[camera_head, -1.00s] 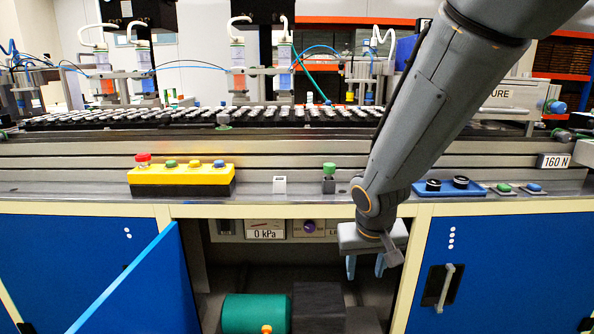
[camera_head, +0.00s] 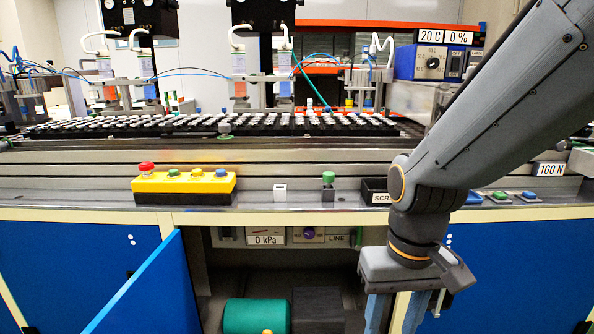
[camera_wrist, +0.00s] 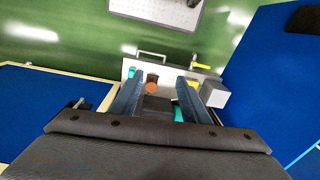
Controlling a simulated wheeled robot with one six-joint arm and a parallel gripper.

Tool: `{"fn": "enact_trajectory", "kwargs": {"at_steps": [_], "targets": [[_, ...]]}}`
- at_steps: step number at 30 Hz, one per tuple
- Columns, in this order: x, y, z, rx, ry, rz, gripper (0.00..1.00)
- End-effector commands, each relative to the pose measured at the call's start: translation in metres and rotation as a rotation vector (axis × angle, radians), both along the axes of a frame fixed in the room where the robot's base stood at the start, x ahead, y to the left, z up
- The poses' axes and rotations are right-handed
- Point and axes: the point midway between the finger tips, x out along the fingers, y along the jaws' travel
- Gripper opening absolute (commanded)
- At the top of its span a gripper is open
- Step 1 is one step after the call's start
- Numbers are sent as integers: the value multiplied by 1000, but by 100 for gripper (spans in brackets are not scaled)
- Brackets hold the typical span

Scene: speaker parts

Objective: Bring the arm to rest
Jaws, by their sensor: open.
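My gripper (camera_head: 394,312) hangs in front of the cabinet at the right side of its open bay, below the worktop edge. Its two blue-grey fingers point down and are apart, with nothing between them. In the wrist view the open fingers of my gripper (camera_wrist: 157,92) show over the cabinet front, with the green floor beyond. My arm comes in from the upper right and bends down at the wrist, covering part of the worktop and the right cabinet door.
A blue door (camera_head: 150,290) stands open at the bay's left. A teal cylinder (camera_head: 256,316) and a dark block (camera_head: 318,310) lie inside. A yellow button box (camera_head: 183,184), a green-topped post (camera_head: 328,186) and a black bin (camera_head: 374,190) stand along the worktop edge.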

Motion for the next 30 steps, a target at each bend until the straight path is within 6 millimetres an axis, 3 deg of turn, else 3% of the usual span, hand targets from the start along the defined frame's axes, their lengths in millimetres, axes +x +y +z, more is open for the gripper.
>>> {"fn": "enact_trajectory", "kwargs": {"at_steps": [15, 30], "targets": [[-7, -35, 48, -26, 8, -82, 42], [-7, -41, 49, -30, 6, -93, 42]]}}
